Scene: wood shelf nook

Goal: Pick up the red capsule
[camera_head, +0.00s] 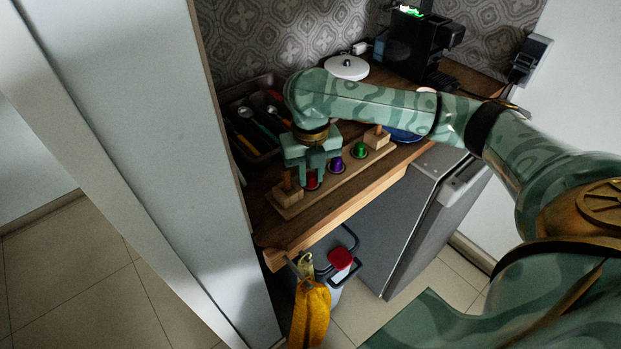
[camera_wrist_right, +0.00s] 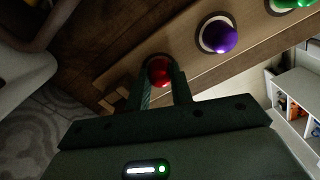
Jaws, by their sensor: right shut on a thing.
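The red capsule (camera_head: 311,181) is at the left end of a wooden holder (camera_head: 340,182) on the counter. A purple capsule (camera_head: 337,165) and a green capsule (camera_head: 358,150) sit to its right in the same holder. My right gripper (camera_head: 312,172) is over the red capsule from above. In the right wrist view, the red capsule (camera_wrist_right: 159,70) is between the two fingers (camera_wrist_right: 164,80), which are shut on it. I cannot tell whether it is lifted clear of its hole. The purple capsule (camera_wrist_right: 218,36) and green capsule (camera_wrist_right: 290,3) also show there. My left gripper is not in view.
A dark tray of utensils (camera_head: 252,122) lies left of my right gripper. A black coffee machine (camera_head: 412,45) and a white round lid (camera_head: 347,67) stand behind. A wooden post (camera_head: 377,137) rises at the holder's right end. A yellow cloth (camera_head: 310,312) hangs below the counter edge.

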